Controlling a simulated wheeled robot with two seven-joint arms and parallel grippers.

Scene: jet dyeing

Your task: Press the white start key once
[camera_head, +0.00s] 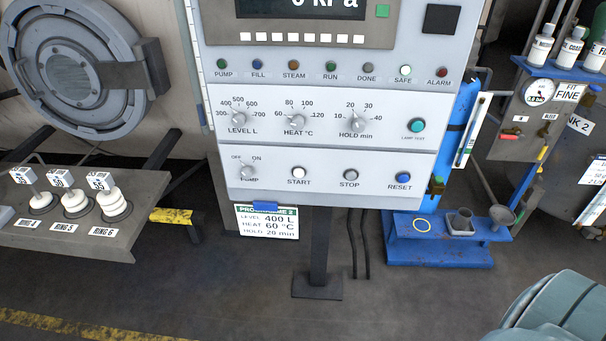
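The white start key (299,172) is a small round button above the word START, on the lower strip of the grey control panel (330,110). A grey stop button (350,174) and a blue reset button (403,177) sit to its right. The pump knob (247,170), marked OFF and ON, is to its left. Nothing covers the start key. Neither of my grippers shows in this view.
A program card (268,222) hangs below the panel, reading level 400 L, heat 60 °C, hold 20 min. A rack with white rings (112,203) stands left. A blue stand (437,240) is right. A teal rounded shape (565,310) fills the lower right corner.

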